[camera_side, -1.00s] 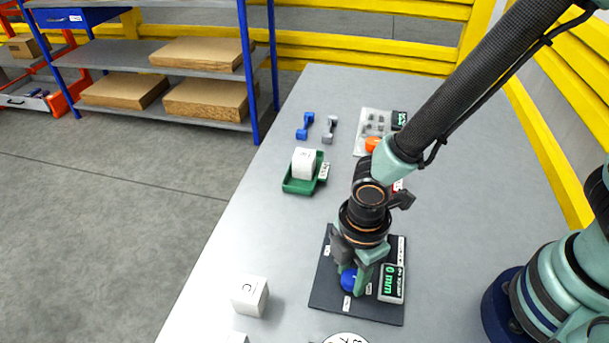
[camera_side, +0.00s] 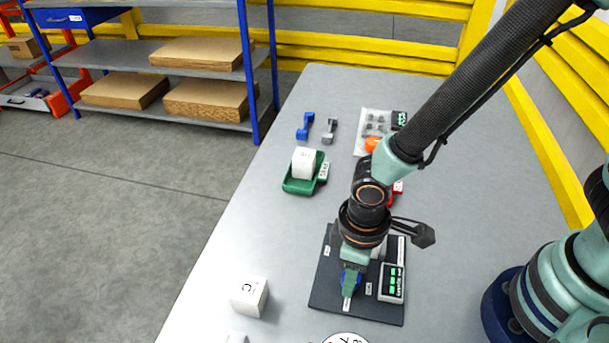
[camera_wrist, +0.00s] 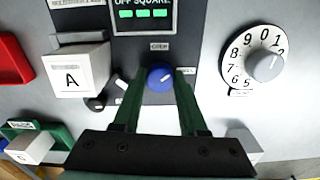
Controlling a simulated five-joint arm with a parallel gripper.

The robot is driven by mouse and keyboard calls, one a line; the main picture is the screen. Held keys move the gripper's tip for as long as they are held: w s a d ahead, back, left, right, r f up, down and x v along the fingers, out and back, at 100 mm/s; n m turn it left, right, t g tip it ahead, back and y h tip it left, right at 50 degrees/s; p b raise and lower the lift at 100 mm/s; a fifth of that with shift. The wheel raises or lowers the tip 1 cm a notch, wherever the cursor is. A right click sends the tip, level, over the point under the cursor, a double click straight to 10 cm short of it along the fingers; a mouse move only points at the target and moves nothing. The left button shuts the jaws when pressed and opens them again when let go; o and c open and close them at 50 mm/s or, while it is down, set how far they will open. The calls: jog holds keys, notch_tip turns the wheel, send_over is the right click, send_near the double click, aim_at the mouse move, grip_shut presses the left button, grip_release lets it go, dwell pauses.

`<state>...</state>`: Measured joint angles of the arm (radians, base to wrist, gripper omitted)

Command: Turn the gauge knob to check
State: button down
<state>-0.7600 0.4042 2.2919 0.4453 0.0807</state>
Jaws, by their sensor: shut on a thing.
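The blue gauge knob (camera_wrist: 160,77), with a white pointer line, sits on the dark gauge panel (camera_side: 330,290). In the wrist view the two green fingers of my gripper (camera_wrist: 158,80) stand on either side of the knob, closed on it. In the side view my gripper (camera_side: 352,284) points down at the panel and hides most of the knob. The gauge display (camera_side: 391,283) lights green; in the wrist view the display (camera_wrist: 143,10) reads "OFF SQUARE" above several green bars. A white block marked A (camera_wrist: 72,77) sits at the panel, left of the knob.
A white number dial (camera_wrist: 240,62) lies beside the panel. A white block marked C (camera_side: 250,296) stands to its left. A green tray (camera_side: 300,187) holds a white block. Blue and grey parts (camera_side: 305,126) lie farther back. The table's left side is mostly clear.

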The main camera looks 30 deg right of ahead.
jog(key=m, duration=0.3)
jog(key=shift+m, duration=2.3)
jog(key=shift+c, duration=2.2)
grip_release()
notch_tip(320, 180, up, 12)
